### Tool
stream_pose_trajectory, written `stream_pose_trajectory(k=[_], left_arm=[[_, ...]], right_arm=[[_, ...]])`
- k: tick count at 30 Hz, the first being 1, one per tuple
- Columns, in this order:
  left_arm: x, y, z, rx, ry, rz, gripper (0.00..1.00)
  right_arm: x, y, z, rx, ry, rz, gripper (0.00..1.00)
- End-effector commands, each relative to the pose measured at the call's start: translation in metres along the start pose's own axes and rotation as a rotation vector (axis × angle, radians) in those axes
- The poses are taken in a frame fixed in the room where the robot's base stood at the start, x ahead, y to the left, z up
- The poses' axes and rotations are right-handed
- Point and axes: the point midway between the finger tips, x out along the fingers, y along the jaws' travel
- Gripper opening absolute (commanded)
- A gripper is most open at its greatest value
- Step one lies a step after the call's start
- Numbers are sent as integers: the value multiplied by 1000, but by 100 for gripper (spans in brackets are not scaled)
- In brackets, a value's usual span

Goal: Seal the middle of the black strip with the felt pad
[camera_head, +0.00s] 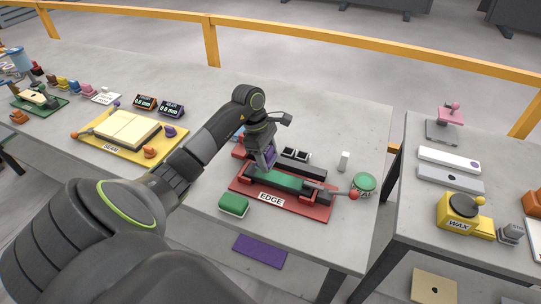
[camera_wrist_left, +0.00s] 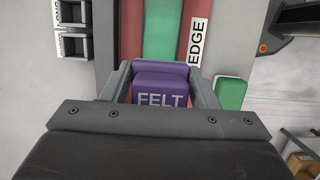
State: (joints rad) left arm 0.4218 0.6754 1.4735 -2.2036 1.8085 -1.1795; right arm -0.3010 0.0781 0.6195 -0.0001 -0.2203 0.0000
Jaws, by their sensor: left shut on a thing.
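My left gripper (camera_head: 266,160) is shut on the purple felt pad (camera_head: 269,156). In the left wrist view the pad (camera_wrist_left: 160,92), lettered FELT, sits between the two fingers. The gripper is over the left part of the red fixture (camera_head: 240,186) marked EDGE. A long green piece (camera_head: 278,181) lies in this fixture, with dark clamp parts at its ends. In the left wrist view the green piece (camera_wrist_left: 160,30) runs straight ahead of the pad. I cannot make out the black strip on it clearly, nor whether the pad touches anything. My right gripper is not in view.
A green-topped block (camera_head: 234,205) stands in front of the fixture. Behind it are two small dark boxes (camera_head: 296,153). A round green tin (camera_head: 364,183) and a white cylinder (camera_head: 344,161) stand right. A yellow SEAM fixture (camera_head: 98,143) is left; a second table holds a WAX pot (camera_head: 458,213).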

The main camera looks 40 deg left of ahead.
Motion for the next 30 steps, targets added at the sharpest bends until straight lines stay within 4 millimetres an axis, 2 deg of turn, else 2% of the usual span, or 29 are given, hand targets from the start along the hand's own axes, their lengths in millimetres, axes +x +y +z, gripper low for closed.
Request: stream_pose_trajectory(k=[3, 12, 30], left_arm=[[-14, 1, -2, -4, 2, 3, 29], [-39, 3, -4, -13, 1, 4, 29], [-40, 3, -5, -14, 0, 4, 29]], right_arm=[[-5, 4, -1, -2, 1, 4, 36], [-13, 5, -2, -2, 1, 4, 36], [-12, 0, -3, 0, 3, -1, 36]])
